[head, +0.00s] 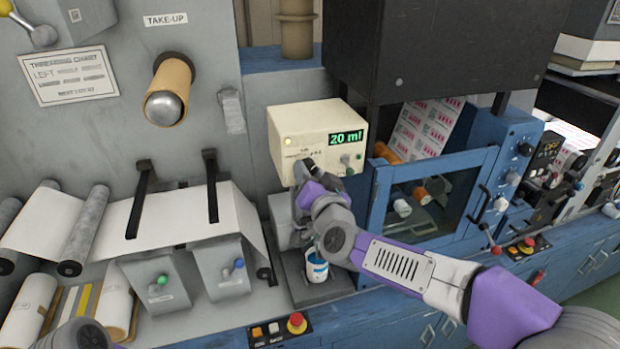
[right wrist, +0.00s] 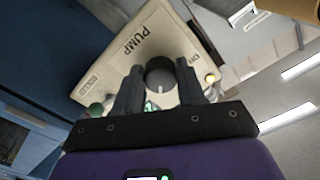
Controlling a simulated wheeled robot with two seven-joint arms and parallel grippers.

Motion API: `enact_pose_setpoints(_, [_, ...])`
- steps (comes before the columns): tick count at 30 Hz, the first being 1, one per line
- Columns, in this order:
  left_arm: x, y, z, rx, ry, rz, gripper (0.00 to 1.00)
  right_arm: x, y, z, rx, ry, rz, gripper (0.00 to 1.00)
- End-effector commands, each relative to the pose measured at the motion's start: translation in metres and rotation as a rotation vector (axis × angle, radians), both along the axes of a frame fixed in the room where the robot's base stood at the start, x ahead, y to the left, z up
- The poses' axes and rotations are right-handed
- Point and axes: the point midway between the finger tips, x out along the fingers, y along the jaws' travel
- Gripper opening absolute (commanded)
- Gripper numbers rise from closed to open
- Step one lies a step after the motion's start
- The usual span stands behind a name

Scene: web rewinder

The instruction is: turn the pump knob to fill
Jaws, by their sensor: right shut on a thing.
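In the head view my right gripper (head: 304,171) is at the lower front of the pump and hides the knob. A pale mark shows on the knob; the position labels are too small to read surely. My left gripper is not clearly in view.
A white and blue cup (head: 317,268) stands below the pump, under my right wrist. A blue-framed glass door (head: 430,205) is just to the right. Grey bins (head: 218,268) and paper rolls lie to the left. A red stop button (head: 296,320) is on the front edge.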

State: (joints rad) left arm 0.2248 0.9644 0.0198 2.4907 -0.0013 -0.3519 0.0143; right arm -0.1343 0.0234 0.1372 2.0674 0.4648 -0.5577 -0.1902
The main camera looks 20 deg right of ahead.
Motion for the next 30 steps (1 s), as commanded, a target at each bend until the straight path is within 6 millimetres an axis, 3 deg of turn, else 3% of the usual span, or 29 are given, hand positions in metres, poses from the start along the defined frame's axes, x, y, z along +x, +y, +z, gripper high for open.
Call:
enact_pose_setpoints(14, [0.0001, 0.0, -0.0012, 0.0, 0.0, 0.0, 0.43, 0.0, 0.0005, 0.0004, 0.017, 0.0, 0.001, 0.09])
enact_pose_setpoints(15, [0.0001, 0.0, -0.0012, 0.0, 0.0, 0.0, 0.43, 0.0, 0.0005, 0.0004, 0.017, 0.0, 0.001, 0.44])
enact_pose_setpoints(19, [0.0001, 0.0, -0.0012, 0.0, 0.0, 0.0, 0.43, 0.0, 0.0004, 0.0004, 0.016, 0.0, 0.001, 0.64])
enact_pose_setpoints(30, [0.0, 0.0, -0.0017, 0.0, 0.0, 0.0, 0.43, -0.0052, -0.0002, 0.0009, 0.015, -0.001, 0.0, 0.65])
